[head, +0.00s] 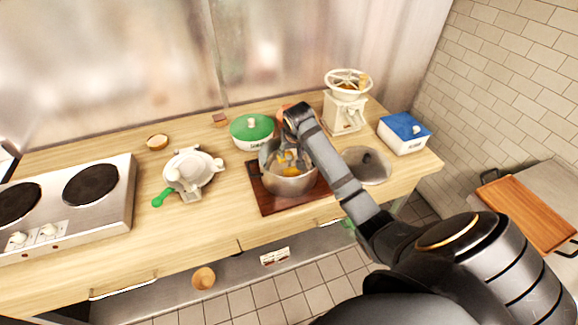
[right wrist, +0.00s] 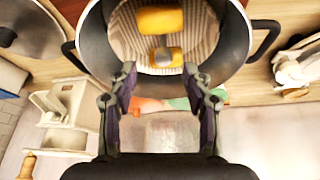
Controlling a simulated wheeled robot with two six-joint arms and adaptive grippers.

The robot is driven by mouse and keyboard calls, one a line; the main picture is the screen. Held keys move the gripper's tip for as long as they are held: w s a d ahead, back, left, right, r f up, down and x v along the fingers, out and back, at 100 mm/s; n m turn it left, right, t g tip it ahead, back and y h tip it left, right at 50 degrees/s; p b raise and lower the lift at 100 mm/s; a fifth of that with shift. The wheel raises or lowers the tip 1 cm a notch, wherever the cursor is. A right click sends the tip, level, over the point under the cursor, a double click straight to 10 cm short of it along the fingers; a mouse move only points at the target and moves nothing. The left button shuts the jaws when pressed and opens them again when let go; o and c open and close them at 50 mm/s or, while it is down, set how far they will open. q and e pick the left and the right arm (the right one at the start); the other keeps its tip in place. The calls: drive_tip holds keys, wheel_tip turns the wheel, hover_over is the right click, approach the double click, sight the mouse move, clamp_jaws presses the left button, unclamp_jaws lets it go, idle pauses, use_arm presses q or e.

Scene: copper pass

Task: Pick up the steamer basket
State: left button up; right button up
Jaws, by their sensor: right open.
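A steel pot (head: 289,184) stands on a dark wooden board on the counter. In the right wrist view the pot (right wrist: 92,35) has a dark handle on each side. Inside it is a pale, ribbed round insert (right wrist: 199,32), which looks like the steamer basket, with yellow pieces (right wrist: 160,20) in it. My right gripper (head: 289,143) is over the pot, partly hidden by my arm. My left gripper is not in view.
A lid (head: 368,166) lies right of the pot. A green-lidded pot (head: 251,130) stands close behind left, and a cream hand mill (head: 343,112) behind right. A blue-lidded box (head: 404,134), a white waffle-iron-like pan (head: 191,172) and a hob (head: 118,205) stand farther off.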

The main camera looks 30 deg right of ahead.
sight(289, 157)
drive_tip(key=x, duration=0.1)
drive_tip(key=p+x, duration=0.1)
drive_tip(key=x, duration=0.1)
drive_tip(key=shift+w+r, duration=0.15)
drive_tip(key=shift+w, duration=0.15)
drive_tip(key=p+x, duration=0.1)
drive_tip(key=x, duration=0.1)
drive_tip(key=shift+w+f, duration=0.15)
drive_tip(key=shift+f, duration=0.1)
drive_tip(key=shift+w+d+f, duration=0.1)
drive_tip(key=shift+w+f, duration=0.15)
drive_tip(key=shift+f, duration=0.3)
drive_tip(key=shift+s, duration=0.1)
drive_tip(key=c, duration=0.8)
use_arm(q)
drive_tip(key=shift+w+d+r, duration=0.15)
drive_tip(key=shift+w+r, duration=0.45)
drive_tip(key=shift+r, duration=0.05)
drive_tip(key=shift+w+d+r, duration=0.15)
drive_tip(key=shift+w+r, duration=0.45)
use_arm(e)
clamp_jaws()
drive_tip(key=shift+r, duration=0.1)
